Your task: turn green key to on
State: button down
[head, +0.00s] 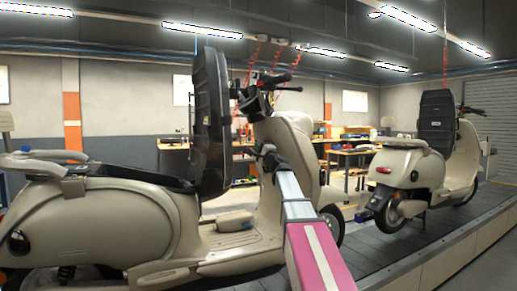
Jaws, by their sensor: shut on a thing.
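A beige scooter (120,218) with its black seat (211,120) raised upright stands close by on the left. My gripper (264,153) is dark and small in this view, at the inner face of the scooter's front shield (282,133), below the handlebar (272,82). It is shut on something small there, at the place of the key. The green key itself cannot be made out; my gripper and arm hide it. Whether the key stands at on or off cannot be seen.
The raised seat stands just left of my gripper. A second beige scooter (411,165) stands farther along the slat conveyor (385,235) on the right. Workbenches (352,152) with tools stand behind. The conveyor between the two scooters is clear.

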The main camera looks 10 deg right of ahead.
jog(key=shift+a+f+t+y, duration=0.1)
jog(key=shift+t+y, duration=0.2)
jog(key=shift+t, duration=0.3)
jog(key=shift+w+f+n+t+y, duration=0.1)
jog(key=shift+n+t+y, duration=0.2)
jog(key=shift+t, duration=1)
jog(key=c, duration=1.1)
grip_release()
jog(key=shift+f, duration=0.1)
jog(key=v, duration=1)
jog(key=shift+s+f, duration=0.1)
jog(key=shift+s, duration=0.25)
